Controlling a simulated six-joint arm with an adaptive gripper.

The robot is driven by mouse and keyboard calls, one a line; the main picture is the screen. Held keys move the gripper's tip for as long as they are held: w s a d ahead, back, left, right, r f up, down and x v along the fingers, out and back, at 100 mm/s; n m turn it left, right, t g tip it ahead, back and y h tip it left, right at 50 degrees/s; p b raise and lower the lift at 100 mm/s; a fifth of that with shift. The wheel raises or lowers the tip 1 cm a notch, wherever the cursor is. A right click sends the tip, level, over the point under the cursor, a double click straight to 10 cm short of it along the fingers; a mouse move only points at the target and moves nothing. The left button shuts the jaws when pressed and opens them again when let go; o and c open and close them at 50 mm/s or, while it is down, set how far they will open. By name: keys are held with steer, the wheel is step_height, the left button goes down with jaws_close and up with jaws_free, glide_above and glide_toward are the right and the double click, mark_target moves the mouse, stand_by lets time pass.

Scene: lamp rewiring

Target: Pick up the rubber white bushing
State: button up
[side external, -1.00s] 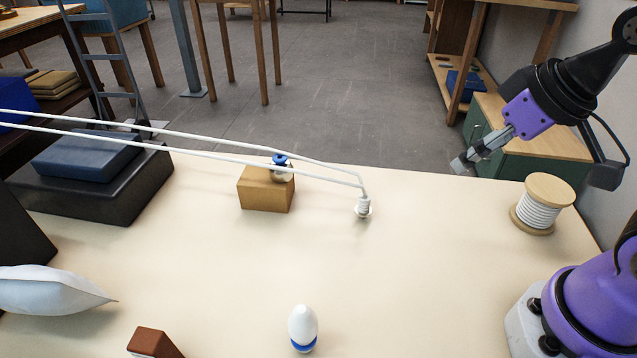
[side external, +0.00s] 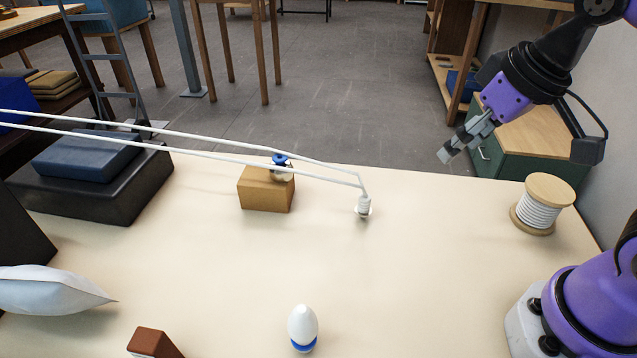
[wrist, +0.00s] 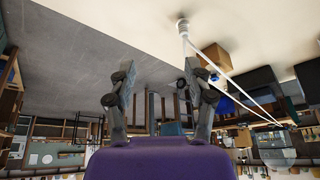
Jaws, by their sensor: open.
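A small white ribbed piece (side external: 363,205), which may be the bushing, sits at the end of the thin white double arm. It also shows in the wrist view (wrist: 183,26), near the top edge. A small pale piece with a blue top (side external: 281,170) sits on a tan block (side external: 266,192); I cannot tell whether it is the bushing. My gripper (side external: 448,152) is open and empty, in the air to the right of the white ribbed piece and clear of it. In the wrist view, my fingers (wrist: 160,75) are spread apart with nothing between them.
A spool of white cord (side external: 541,207) stands at the right of the cream table (side external: 430,270). A white egg-shaped thing with a blue band (side external: 303,327) stands at the front. The white double arm (side external: 230,148) crosses above the table's back left. The table's middle is clear.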

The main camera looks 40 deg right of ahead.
steer(key=w+a+g, duration=0.2)
steer(key=w, duration=0.3)
steer(key=g, duration=0.3)
glide_above(366, 196)
step_height(366, 196, down, 6)
steer(key=shift+s+a+f, duration=0.1)
step_height(366, 196, down, 5)
steer(key=shift+r, duration=0.15)
steer(key=shift+f, duration=2.8)
steer(key=c, duration=0.8)
